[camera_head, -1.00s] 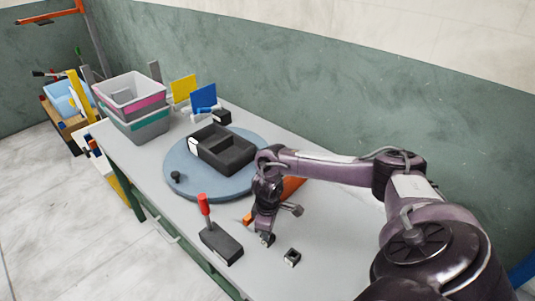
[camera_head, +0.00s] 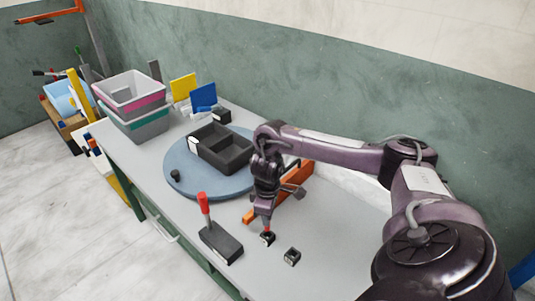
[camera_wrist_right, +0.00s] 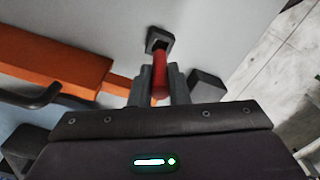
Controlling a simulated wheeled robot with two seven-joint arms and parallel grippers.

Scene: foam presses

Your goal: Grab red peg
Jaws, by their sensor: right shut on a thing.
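My right gripper (camera_head: 266,222) is over the front part of the table, pointing down. It is shut on a red peg (camera_wrist_right: 159,74), which stands between its two fingers in the right wrist view. The peg's lower end shows below the fingers in the head view (camera_head: 267,231). A small black holder with a square opening (camera_head: 267,239) sits right under the peg and also shows in the wrist view (camera_wrist_right: 160,39). I cannot tell whether the peg's tip is still inside the opening. My left gripper is out of view.
A second small black holder (camera_head: 292,257) stands to the right. A black block (camera_head: 221,244) with a red handle (camera_head: 204,204) is to the left. Behind are an orange bar (camera_head: 294,192), a blue round plate (camera_head: 182,190) with a black tray (camera_head: 220,150), and stacked bins (camera_head: 137,105).

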